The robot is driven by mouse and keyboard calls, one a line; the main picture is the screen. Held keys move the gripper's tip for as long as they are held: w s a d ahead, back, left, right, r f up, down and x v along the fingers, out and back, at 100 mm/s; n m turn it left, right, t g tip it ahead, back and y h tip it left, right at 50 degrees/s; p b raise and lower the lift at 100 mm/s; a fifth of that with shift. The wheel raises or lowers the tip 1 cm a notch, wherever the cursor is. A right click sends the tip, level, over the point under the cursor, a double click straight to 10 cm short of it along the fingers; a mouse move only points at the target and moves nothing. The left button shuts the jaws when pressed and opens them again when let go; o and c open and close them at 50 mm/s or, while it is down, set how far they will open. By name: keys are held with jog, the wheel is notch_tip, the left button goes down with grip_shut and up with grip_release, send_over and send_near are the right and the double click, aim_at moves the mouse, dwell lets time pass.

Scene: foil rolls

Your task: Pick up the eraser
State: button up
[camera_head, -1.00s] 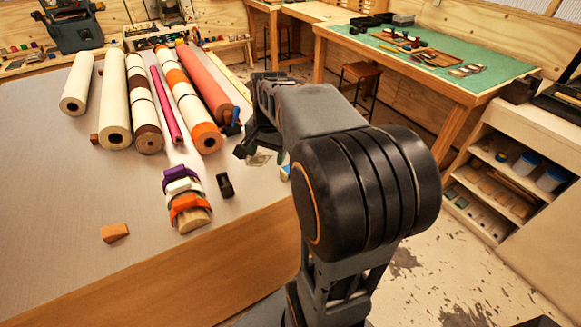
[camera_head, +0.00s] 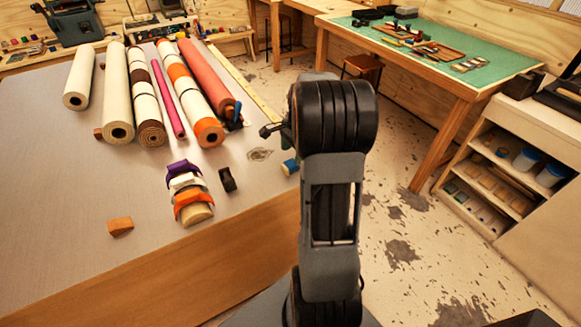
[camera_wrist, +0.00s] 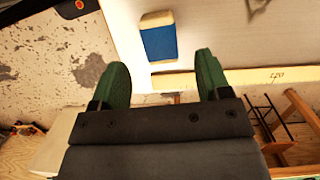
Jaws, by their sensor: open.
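The eraser (camera_wrist: 158,40), a block with a blue middle and pale ends, lies on the table in the wrist view, at the upper middle. In the head view, its blue part (camera_head: 290,167) shows at the table's right edge, partly hidden by my arm. My gripper (camera_wrist: 163,72) is open, with its two green fingers apart and nothing between them. In the wrist picture the eraser appears just beyond the fingertips, between their lines. The height of the fingers above it is hard to tell. In the head view my arm hides the fingers.
A yellow measuring strip (camera_wrist: 232,77) runs along the table edge. Several rolls (camera_head: 118,100) lie at the back of the table. A stack of coloured bands (camera_head: 187,190), a small black item (camera_head: 227,180) and a wooden block (camera_head: 120,227) lie in front. The left front tabletop is clear.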

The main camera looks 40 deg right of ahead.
aim_at(291, 163)
jog(key=shift+w+a+f+p, duration=0.1)
jog(key=shift+a+f+p, duration=0.1)
jog(key=shift+f, duration=0.7)
jog(key=shift+s+a+f+p, duration=0.1)
jog(key=shift+a+f+p, duration=0.05)
jog(key=shift+f, duration=0.7)
jog(key=shift+w+a+f+p, duration=0.1)
jog(key=shift+a+f+p, duration=0.1)
jog(key=shift+f, duration=0.7)
jog(key=c, duration=1)
